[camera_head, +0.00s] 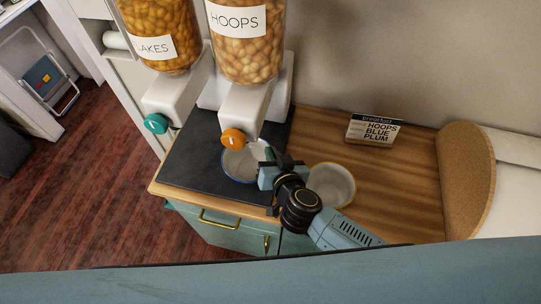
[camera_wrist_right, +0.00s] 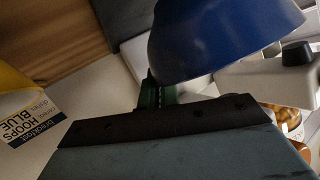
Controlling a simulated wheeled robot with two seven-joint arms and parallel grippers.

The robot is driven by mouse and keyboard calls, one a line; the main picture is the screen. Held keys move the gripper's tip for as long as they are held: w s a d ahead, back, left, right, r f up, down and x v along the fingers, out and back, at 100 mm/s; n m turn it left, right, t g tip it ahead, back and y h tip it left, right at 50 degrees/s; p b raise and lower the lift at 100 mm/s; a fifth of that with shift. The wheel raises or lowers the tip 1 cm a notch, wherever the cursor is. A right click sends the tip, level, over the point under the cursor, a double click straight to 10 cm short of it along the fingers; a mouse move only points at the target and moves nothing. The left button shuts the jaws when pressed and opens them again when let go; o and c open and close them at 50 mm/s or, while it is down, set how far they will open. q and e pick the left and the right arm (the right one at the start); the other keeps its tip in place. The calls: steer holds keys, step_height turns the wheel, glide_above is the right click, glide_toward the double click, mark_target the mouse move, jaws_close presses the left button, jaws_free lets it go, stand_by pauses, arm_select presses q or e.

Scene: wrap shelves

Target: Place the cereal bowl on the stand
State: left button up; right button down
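The blue-rimmed bowl (camera_head: 240,164) is below the orange-knobbed hoops dispenser, over the dark slab (camera_head: 197,165). Its blue outer wall fills the top of the right wrist view (camera_wrist_right: 215,40). My right gripper (camera_head: 271,160) is at the bowl's right rim, with a green finger pad (camera_wrist_right: 158,93) against the blue wall; it looks shut on that rim, the other finger being hidden. I cannot tell whether the bowl touches the slab. No separate stand is clear; the hoops dispenser has a white base (camera_head: 281,88). My left gripper is not in view.
A yellow-rimmed bowl (camera_head: 332,184) stands on the wood counter, close right of my right gripper. A card (camera_head: 372,130) reading hoops, blue, plum stands behind it. A second dispenser (camera_head: 160,40) with a teal knob is at left. Bare counter lies to the right.

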steer(key=shift+w+a, duration=0.1)
steer(key=shift+w, duration=0.35)
steer(key=f+b, duration=0.2)
steer(key=f, duration=0.1)
steer(key=shift+w+a+f, duration=0.1)
steer(key=shift+w+f, duration=0.15)
steer(key=shift+w, duration=0.1)
steer(key=shift+r, duration=0.1)
steer(key=c, duration=2.1)
jaws_free()
steer(key=o, duration=0.5)
steer(key=shift+s+r, duration=0.1)
steer(key=shift+s, duration=0.3)
steer(key=p+v, duration=0.2)
steer(key=v, duration=0.9)
